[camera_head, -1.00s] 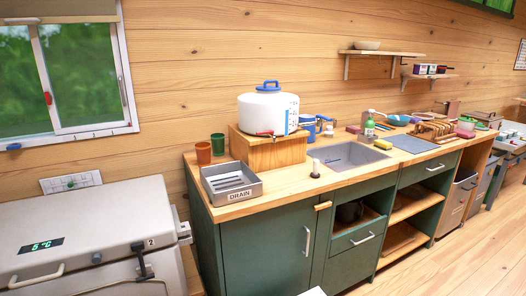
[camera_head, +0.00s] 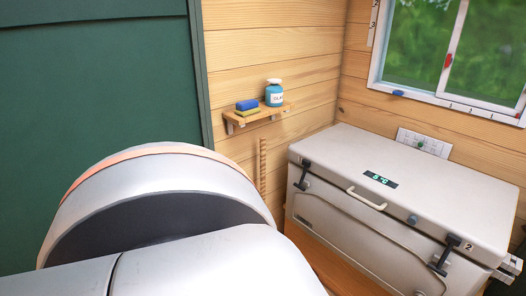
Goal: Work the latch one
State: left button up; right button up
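A pale grey chest cooler (camera_head: 420,188) with a shut lid stands in the corner on the right. A large grey link of my own arm fills the lower left, apart from the cooler in the picture. Neither gripper is in view.
A small wall shelf (camera_head: 259,116) holds a blue jar (camera_head: 274,96) and a blue and yellow sponge (camera_head: 246,105). A dark green panel (camera_head: 95,90) stands at left. A window (camera_head: 430,50) is above the cooler. A lid handle (camera_head: 367,199) sits at its front edge.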

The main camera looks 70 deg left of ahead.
aim_at(305, 163)
jog(key=u, duration=1.9)
